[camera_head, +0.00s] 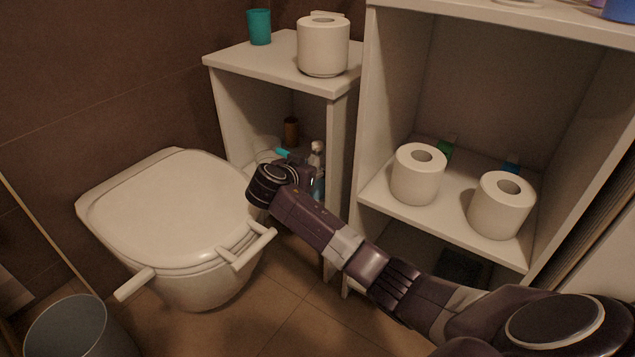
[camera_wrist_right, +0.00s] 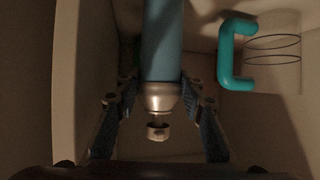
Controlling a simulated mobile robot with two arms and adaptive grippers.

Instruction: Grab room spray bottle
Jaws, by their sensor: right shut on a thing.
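The room spray bottle is a blue cylinder (camera_wrist_right: 162,45) with a silver metal neck and small nozzle. In the right wrist view it stands between the two fingers of my right gripper (camera_wrist_right: 159,92), which is shut on it around the body near the neck. In the head view the bottle's pale top (camera_head: 317,148) and a strip of blue show inside the small open cabinet, beside my right gripper (camera_head: 308,176). My wrist and forearm hide most of the fingers and the bottle's lower part there. My left gripper is not in view.
A white mug with a teal handle (camera_wrist_right: 226,55) stands close beside the bottle. A brown bottle (camera_head: 291,131) is deeper in the cabinet. The cabinet's side panel (camera_head: 339,150) is close on the right; the toilet (camera_head: 165,205) is on the left. Paper rolls (camera_head: 418,174) stand on the right shelf.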

